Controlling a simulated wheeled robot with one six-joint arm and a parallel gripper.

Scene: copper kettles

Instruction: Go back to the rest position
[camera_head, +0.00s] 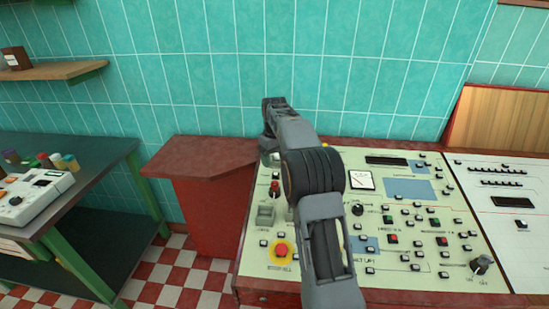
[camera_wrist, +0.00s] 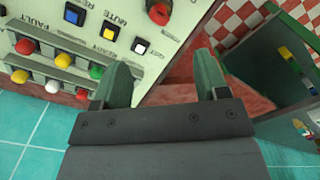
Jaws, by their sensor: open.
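My gripper (camera_wrist: 163,68) is open and empty in the wrist view, its two green fingers apart. They point at the edge of the control panel and the red surface beside it. In the head view my arm reaches up over the left part of the cream control panel (camera_head: 410,205), with its far end near the tiled wall; the fingers cannot be made out there. In the wrist view the panel (camera_wrist: 185,18) shows a red knob (camera_wrist: 158,12), a blue button (camera_wrist: 141,46) and several coloured lamps. My arm hides part of the panel in the head view.
A red side ledge (camera_head: 205,158) adjoins the panel on the left. A dark table (camera_head: 75,165) with green legs holds a white device (camera_head: 32,198) and small coloured items. A wooden shelf (camera_head: 50,72) is on the teal wall. Checkered floor (camera_head: 175,285) shows between table and panel.

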